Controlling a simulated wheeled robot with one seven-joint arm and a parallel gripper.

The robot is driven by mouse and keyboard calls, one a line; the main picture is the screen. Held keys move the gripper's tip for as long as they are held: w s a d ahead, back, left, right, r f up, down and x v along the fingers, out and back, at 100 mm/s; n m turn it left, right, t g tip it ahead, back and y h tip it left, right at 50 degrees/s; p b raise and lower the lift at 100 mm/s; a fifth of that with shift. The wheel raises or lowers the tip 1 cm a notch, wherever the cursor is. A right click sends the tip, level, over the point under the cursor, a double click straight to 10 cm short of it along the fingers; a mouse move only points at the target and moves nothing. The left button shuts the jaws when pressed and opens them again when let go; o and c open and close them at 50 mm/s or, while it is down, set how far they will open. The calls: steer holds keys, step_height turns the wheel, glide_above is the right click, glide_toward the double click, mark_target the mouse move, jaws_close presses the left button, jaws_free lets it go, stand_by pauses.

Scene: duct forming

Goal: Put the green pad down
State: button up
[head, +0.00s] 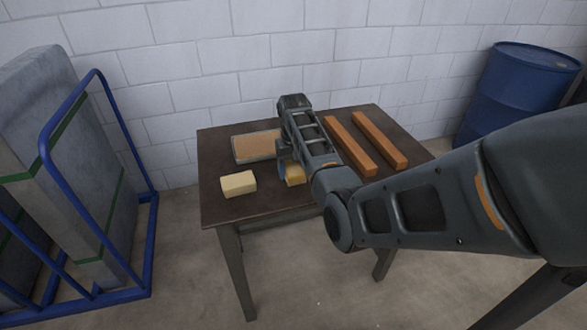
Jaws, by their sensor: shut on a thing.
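My gripper (284,168) is over the middle of the dark table, low near its top. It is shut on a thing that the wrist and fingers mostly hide. I cannot make out a green pad in this view, nor tell whether the held thing touches the table. A yellow block (295,178) shows partly beside the fingers, with the arm covering its right side; I cannot tell whether the fingers touch it. A pale yellow block (238,184) lies apart from them at the front left of the table.
The dark table (221,211) also bears a shallow grey-rimmed tray (234,151) with a tan inside and two orange-brown bars (350,146) (380,140) at the right. A blue rack (126,135) with grey slabs stands left; a blue drum (515,95) stands back right. The table's front left corner is bare.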

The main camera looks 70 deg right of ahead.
mark_target(293, 168)
steer(key=shift+f, duration=0.1)
steer(key=o, duration=0.9)
step_height(293, 168, up, 12)
steer(key=shift+r, duration=0.15)
stand_by(0.6)
